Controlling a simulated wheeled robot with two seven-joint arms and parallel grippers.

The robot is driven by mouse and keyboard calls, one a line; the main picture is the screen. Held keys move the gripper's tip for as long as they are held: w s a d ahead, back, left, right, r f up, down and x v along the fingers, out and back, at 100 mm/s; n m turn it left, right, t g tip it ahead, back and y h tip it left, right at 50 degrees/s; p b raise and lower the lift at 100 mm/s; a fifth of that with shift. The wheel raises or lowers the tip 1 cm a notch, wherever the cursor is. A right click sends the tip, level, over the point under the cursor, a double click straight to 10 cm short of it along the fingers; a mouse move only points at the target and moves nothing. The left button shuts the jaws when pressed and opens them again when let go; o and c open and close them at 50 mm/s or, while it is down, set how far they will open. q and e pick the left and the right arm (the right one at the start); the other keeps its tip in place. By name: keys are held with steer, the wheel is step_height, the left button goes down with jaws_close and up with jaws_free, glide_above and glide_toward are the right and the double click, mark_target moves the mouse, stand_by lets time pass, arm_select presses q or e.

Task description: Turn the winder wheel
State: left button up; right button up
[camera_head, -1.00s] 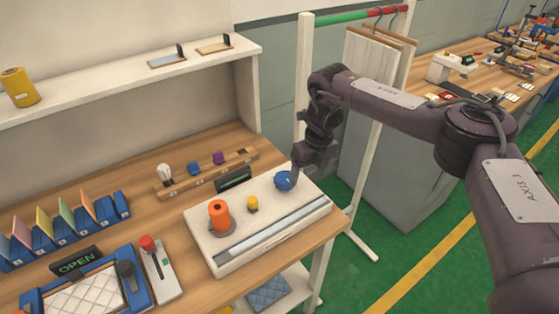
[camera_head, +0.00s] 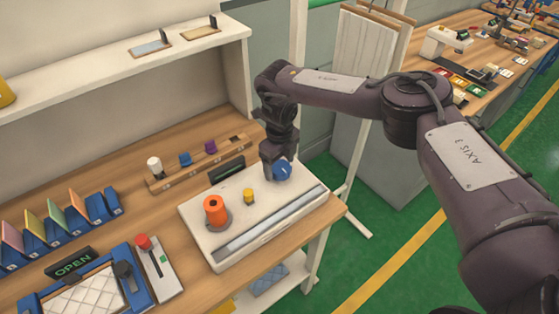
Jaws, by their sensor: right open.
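The winder is a white box (camera_head: 192,222) on the wooden bench, with an orange spool (camera_head: 215,210), a small yellow knob (camera_head: 249,196) and a blue wheel (camera_head: 283,170) on top. The blue wheel is at the box's far right end. My right gripper (camera_head: 272,174) points down at the wheel's left side and partly covers it. Its fingers are small and dark here, and I cannot tell whether they touch the wheel. My left gripper is not in view.
A wooden rack (camera_head: 200,162) with a white, a blue and a purple piece stands behind the winder. A red-knobbed lever (camera_head: 143,242) and a blue frame with a quilted pad (camera_head: 88,298) are at the left. A shelf (camera_head: 120,70) hangs above the bench.

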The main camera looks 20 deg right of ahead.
steer(key=shift+s, duration=0.1)
steer(key=c, duration=1)
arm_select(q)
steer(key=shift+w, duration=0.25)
arm_select(e)
steer(key=shift+o, duration=0.2)
